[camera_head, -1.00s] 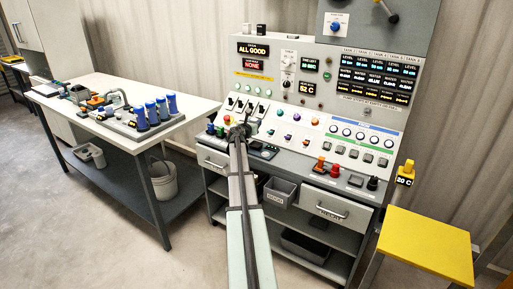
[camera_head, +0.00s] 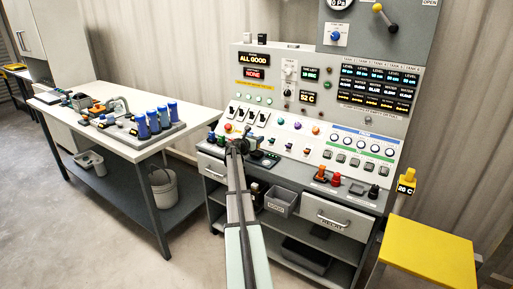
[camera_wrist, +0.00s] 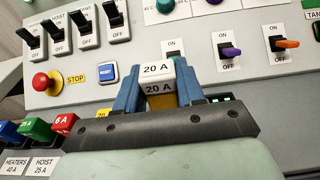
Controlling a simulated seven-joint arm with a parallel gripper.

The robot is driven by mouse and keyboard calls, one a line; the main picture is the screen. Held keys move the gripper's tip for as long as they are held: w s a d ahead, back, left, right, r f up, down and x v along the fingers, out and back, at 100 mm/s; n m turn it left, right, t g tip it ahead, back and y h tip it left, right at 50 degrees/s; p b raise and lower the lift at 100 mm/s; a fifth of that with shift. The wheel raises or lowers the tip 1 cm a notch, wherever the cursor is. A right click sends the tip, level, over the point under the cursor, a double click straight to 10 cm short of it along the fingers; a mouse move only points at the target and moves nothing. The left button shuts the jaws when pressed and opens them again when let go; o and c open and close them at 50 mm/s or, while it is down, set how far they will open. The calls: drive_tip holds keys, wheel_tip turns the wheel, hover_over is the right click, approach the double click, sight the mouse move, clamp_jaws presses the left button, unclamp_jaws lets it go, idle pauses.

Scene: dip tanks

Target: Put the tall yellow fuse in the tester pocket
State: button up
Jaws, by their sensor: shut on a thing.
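The tall yellow fuse (camera_wrist: 161,102) is between the blue fingers of my gripper (camera_wrist: 160,88) in the wrist view. Its white top and front face read 20 A, and a little yellow body shows below them. My gripper is shut on it in front of the control panel. Its lower end is hidden behind the dark gripper body, so I cannot tell whether it is clear of the ledge. In the head view my gripper (camera_head: 238,143) is over the panel's ledge, with the fuse too small to make out. I cannot pick out the tester pocket in either view.
Blue, green and red fuses (camera_wrist: 66,124) stand at left on the ledge, close to my gripper. A red STOP button (camera_wrist: 41,82) and switches are behind. Orange, red and black pieces stand on the ledge's right (camera_head: 336,178). A white table (camera_head: 100,130) stands at left.

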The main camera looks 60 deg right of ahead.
drive_tip(key=shift+f, duration=2)
drive_tip(key=shift+f, duration=0.15)
drive_tip(key=o, duration=1.1)
drive_tip(key=shift+c, duration=0.2)
